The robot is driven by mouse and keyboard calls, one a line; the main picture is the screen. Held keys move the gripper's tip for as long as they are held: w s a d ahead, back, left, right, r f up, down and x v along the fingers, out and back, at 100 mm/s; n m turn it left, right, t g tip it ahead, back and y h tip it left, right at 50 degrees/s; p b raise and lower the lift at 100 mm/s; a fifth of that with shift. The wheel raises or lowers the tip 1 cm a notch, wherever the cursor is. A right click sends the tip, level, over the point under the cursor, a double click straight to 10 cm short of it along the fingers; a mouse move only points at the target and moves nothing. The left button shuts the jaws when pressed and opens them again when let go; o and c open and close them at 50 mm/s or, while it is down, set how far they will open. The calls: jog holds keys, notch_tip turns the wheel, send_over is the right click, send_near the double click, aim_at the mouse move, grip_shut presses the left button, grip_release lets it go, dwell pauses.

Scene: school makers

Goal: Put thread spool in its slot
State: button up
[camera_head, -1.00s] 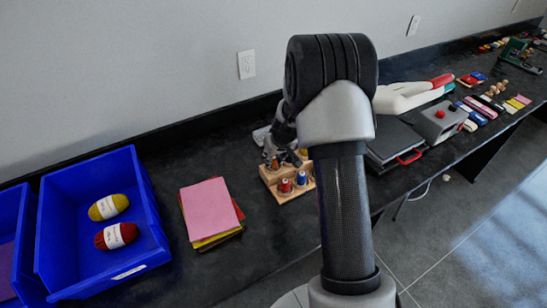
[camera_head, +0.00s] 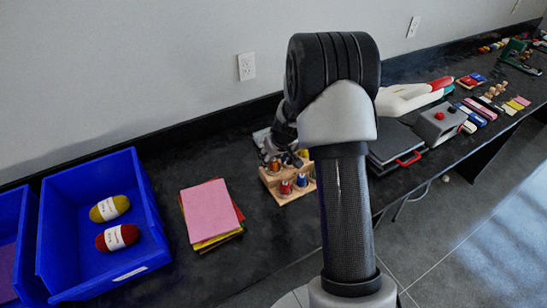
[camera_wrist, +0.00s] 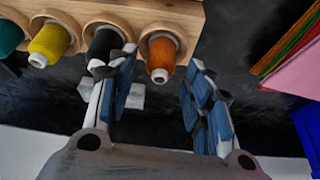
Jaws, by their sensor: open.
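A wooden spool rack (camera_head: 288,198) stands on the dark bench, partly hidden by my arm. In the wrist view its edge (camera_wrist: 190,20) runs along the top. An orange thread spool (camera_wrist: 161,55) sits in a round recess there, in line with the gap between my fingertips. A black spool (camera_wrist: 104,46), a yellow spool (camera_wrist: 50,45) and a green spool (camera_wrist: 10,38) sit in the recesses to its left. A red spool (camera_head: 285,187) and a blue spool (camera_head: 301,180) show in the head view. My gripper (camera_wrist: 163,80) is open and empty, its left finger overlapping the black spool in view.
Stacked coloured sheets (camera_head: 210,210) lie left of the rack. A blue bin (camera_head: 150,225) holds yellow yarn (camera_head: 109,208) and red yarn (camera_head: 117,238). A black flat device (camera_head: 392,145) and a grey box (camera_head: 438,123) stand to the right. Bare bench lies in front of the sheets.

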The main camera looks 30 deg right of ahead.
jog(key=s+a+r+p, duration=0.1)
jog(key=s+a+r, duration=0.35)
jog(key=r, duration=0.55)
jog(key=s+a+r+p, duration=0.25)
jog(key=s+r, duration=0.25)
jog(key=r, duration=0.5)
jog(key=s+a+r, duration=0.2)
jog(key=s+a, duration=0.1)
jog(key=s, duration=0.5)
jog(key=s+a+r, duration=0.3)
jog(key=s, duration=0.5)
jog(key=s+a+r, duration=0.3)
jog(key=s, duration=0.5)
jog(key=shift+a+r+n+b, duration=0.25)
jog(key=shift+n+b, duration=0.15)
jog(key=shift+b, duration=0.05)
jog(key=shift+c, duration=0.2)
